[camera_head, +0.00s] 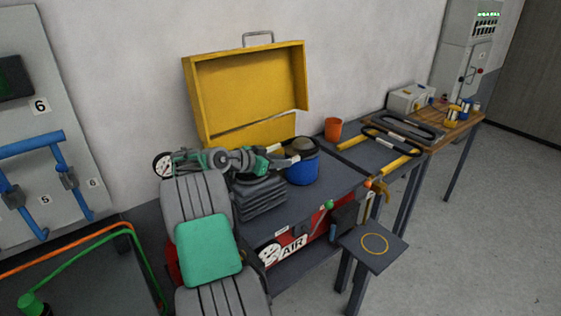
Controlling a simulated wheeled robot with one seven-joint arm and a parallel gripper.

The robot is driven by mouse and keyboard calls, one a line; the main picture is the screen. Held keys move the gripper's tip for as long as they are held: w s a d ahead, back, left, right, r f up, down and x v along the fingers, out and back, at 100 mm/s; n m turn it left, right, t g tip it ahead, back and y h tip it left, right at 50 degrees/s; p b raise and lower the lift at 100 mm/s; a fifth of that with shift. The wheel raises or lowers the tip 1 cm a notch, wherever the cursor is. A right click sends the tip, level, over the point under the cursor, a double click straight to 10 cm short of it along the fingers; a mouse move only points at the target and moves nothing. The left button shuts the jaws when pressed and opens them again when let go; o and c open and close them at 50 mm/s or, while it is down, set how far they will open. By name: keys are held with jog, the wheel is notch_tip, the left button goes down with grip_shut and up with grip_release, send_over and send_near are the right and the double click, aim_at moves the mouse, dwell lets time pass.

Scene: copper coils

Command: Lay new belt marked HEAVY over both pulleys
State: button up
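Two dark belt-like loops lie towards the right end of the bench: a rear loop (434,131) and a front loop (365,134). No HEAVY marking is readable on either loop, so I cannot tell which is the new belt. The front loop lies by two yellow bars (352,142). I cannot clearly make out the two pulleys. My gripper (298,154) is at the end of my grey and green arm, by a blue tub, well left of the loops. Its pale fingertips are small, and their opening is unclear.
A blue tub (303,172), a stack of dark pads (260,197) and an open yellow case (250,85) crowd the bench's left part. An orange cup (333,129) stands behind. A small shelf (385,262) with a yellow ring juts out in front. Floor is clear at right.

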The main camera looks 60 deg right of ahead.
jog(key=shift+o, duration=0.7)
jog(key=shift+a, duration=0.1)
jog(key=shift+w+a, duration=0.25)
jog(key=b+v, duration=0.1)
jog(key=v, duration=0.6)
jog(key=shift+r, duration=0.15)
